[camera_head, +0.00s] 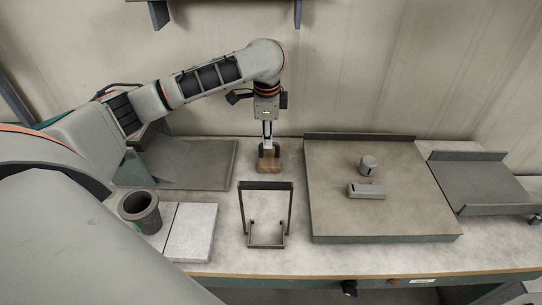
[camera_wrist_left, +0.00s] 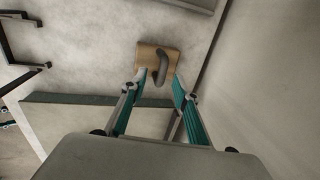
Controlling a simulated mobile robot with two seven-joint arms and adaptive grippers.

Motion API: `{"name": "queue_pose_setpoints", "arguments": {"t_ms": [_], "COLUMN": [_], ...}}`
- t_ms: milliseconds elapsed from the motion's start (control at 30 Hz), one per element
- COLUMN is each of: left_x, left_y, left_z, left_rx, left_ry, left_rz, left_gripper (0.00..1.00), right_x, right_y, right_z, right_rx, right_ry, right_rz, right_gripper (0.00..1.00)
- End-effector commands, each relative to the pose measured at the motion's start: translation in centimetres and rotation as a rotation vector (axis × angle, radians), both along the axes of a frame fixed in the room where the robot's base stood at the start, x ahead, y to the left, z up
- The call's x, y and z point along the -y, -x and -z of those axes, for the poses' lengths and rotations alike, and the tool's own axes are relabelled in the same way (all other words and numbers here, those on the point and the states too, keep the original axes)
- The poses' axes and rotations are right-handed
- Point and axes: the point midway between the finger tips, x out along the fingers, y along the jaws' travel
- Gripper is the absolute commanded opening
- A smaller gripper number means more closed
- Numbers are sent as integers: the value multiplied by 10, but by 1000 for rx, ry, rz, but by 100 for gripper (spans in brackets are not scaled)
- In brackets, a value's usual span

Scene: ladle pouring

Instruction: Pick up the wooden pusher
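The wooden pusher (camera_head: 270,166) is a small light-brown block with a dark curved handle on top. It lies on the table towards the back, just behind the dark frame stand. It also shows in the left wrist view (camera_wrist_left: 146,57), at the upper middle. My left gripper (camera_head: 267,145) points down directly above it. In the left wrist view my left gripper (camera_wrist_left: 161,82) is open, with its two fingers apart on either side of the handle. I cannot tell whether they touch it. My right gripper is not in view.
The dark frame stand (camera_head: 281,240) stands in front of the pusher. A large raised tray (camera_head: 330,200) with a small cylinder and a grey block is to the right. A dark cup (camera_head: 140,211) and pale slabs (camera_head: 192,232) are at left. A dark tray (camera_head: 475,182) is far right.

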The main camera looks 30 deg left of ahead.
Motion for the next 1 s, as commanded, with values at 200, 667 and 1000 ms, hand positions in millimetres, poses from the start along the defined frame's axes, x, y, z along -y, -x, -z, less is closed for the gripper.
{"name": "queue_pose_setpoints", "arguments": {"t_ms": [200,667,1000], "left_x": [-2,-6,-6], "left_y": [-6,-12,-12], "left_z": [28,52,51], "left_rx": [-3,0,1], "left_ry": [2,0,-1], "left_rz": [0,0,0], "left_gripper": [30,30,0], "right_x": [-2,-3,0], "right_y": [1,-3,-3], "right_z": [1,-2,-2], "right_rx": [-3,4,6], "right_ry": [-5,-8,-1], "right_rz": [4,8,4], "right_gripper": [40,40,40]}}
